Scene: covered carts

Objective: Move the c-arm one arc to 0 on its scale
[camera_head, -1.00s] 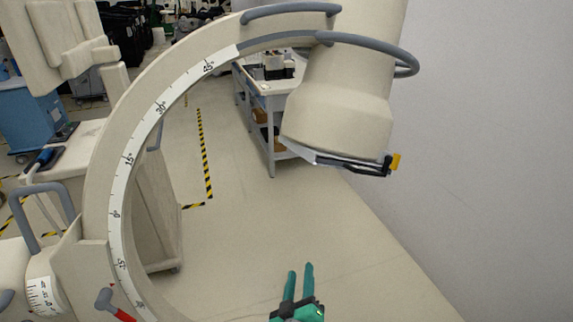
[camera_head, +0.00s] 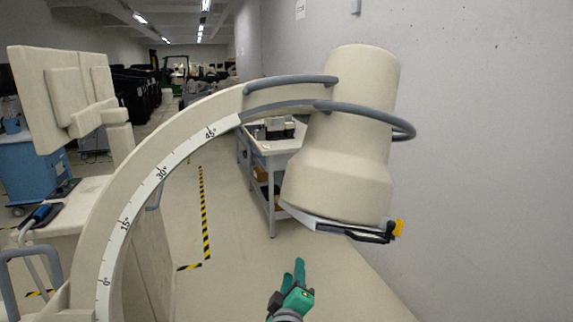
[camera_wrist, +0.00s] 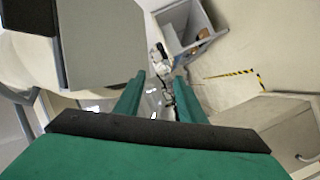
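The c-arm one arc (camera_head: 140,158) is a cream curved beam with a white scale strip (camera_head: 161,173) marked 0, 15, 30 and 45. Its 0 mark is low at the left; the part of the scale below it is out of frame. A cream cylindrical head (camera_head: 345,150) hangs from the arc's upper right end. Grey handle bars (camera_head: 290,82) run along that end. My gripper (camera_head: 299,272) is below the head, clear of the arc. In the wrist view my gripper (camera_wrist: 160,80) has its two green fingers apart and nothing between them.
A grey cart (camera_head: 272,190) with things on it stands behind the arc. A white wall (camera_head: 480,170) closes the right side. Yellow-black tape (camera_head: 203,215) marks the floor. A blue cabinet (camera_head: 28,170) is at the far left. Open floor lies around my gripper.

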